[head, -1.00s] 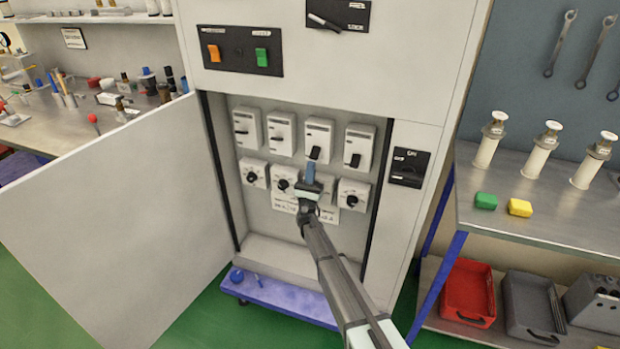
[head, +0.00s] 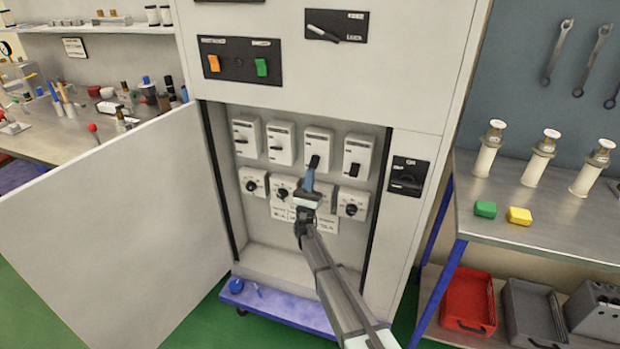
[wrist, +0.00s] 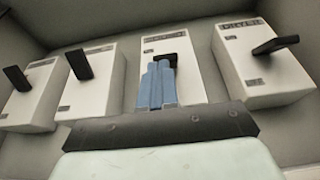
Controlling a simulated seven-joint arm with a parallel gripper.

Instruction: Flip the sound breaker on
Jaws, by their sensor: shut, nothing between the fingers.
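Four white breakers stand in a row inside the open cabinet (head: 257,260). The third from left (head: 318,139) has a black lever (head: 314,161); it also shows in the wrist view (wrist: 168,44). My gripper (head: 310,175) is shut and empty, its blue fingertips right at the underside of this lever. In the wrist view the fingertips (wrist: 157,68) partly cover the lever and the breaker's front; contact seems likely but is not certain. The other breakers are the first (head: 246,135), second (head: 281,142) and fourth (head: 359,155). I cannot read which label says sound.
A row of dial units, such as the one at left (head: 253,183), sits below the breakers; my gripper hides part of it. The open cabinet door (head: 110,235) swings out to the left. A side bench (head: 560,235) stands to the right.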

